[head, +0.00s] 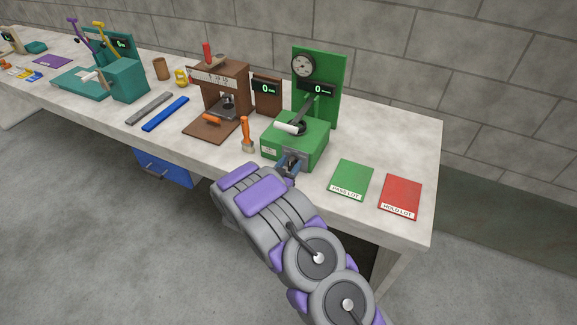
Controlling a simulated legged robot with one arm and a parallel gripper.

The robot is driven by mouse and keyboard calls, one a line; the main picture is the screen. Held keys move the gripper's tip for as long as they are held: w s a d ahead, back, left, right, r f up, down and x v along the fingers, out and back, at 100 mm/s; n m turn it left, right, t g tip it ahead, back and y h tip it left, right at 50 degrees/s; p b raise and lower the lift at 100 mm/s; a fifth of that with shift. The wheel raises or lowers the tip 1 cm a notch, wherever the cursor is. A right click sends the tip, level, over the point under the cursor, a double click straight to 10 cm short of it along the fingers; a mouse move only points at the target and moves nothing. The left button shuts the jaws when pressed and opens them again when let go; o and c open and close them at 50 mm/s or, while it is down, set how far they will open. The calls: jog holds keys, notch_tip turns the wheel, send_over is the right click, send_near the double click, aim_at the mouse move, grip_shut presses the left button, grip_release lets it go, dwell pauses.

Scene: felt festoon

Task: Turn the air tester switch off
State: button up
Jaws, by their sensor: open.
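A green machine with a round gauge (303,65) on its upright green panel (328,92) stands on the bench; it appears to be the air tester. Its display (318,89) reads 0. On its green base box (278,150) is a lever with a white grip (287,128). My gripper (291,163) is open in front of the box's front face, by a grey plate (294,156). Whether it touches is not clear. I cannot make out the switch or its position; my gripper covers part of that face.
A green card (350,180) marked PASS LOT and a red card (401,197) marked HOLD LOT lie to the right. An orange-handled tool (246,134) and a brown press (222,92) stand to the left. A teal machine (122,80) is farther left.

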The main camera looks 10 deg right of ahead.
jog(key=shift+d, duration=0.15)
jog(key=shift+a, duration=0.3)
jog(key=c, duration=0.6)
grip_shut()
